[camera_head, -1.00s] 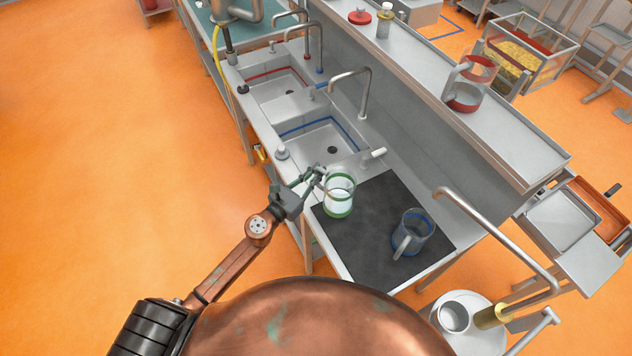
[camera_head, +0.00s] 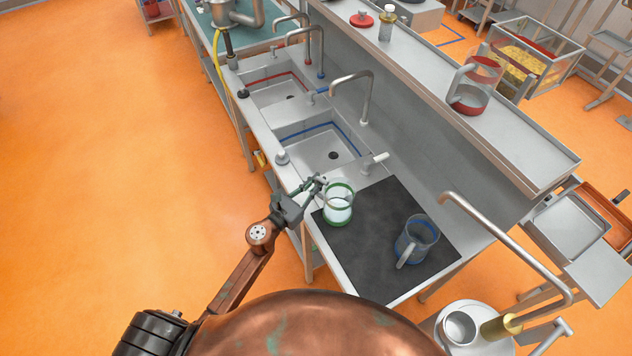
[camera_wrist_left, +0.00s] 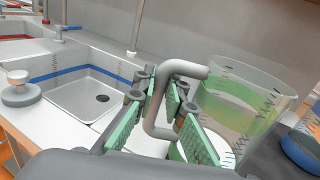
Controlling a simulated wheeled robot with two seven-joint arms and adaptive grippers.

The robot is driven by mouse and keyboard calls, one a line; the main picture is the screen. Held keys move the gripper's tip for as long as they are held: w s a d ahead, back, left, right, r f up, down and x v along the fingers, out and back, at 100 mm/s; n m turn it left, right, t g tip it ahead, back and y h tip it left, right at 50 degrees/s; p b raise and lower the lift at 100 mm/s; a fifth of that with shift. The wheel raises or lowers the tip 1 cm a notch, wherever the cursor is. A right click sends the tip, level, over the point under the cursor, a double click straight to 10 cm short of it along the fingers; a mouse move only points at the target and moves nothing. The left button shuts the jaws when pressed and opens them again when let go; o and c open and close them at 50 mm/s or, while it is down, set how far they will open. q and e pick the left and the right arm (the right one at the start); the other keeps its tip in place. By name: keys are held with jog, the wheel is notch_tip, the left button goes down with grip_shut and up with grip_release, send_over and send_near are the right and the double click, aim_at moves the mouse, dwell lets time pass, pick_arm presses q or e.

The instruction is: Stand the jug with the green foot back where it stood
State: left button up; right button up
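The jug with the green foot (camera_head: 338,216) is clear, with a green rim band and a grey handle. It looks upright at the left part of the dark mat (camera_head: 375,270); whether its foot touches the mat is hard to tell. My left gripper (camera_head: 318,186) is at its handle side. In the left wrist view the grey handle (camera_wrist_left: 188,68) passes between the green finger pads (camera_wrist_left: 160,105). The pads look spread apart with the handle between them. My right gripper is not in view.
A jug with a blue foot (camera_head: 416,243) stands on the mat to the right. A jug with a red foot (camera_head: 469,98) is on the raised shelf. Sinks with taps lie beyond the mat; a soap-like knob (camera_head: 282,156) and a white tap lever (camera_head: 375,160) are nearby.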

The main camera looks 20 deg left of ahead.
pick_arm(q)
jog(key=o, duration=0.4)
jog(key=shift+r, duration=0.25)
jog(key=b+v, duration=0.2)
jog(key=v, duration=1)
jog(key=shift+f, duration=0.15)
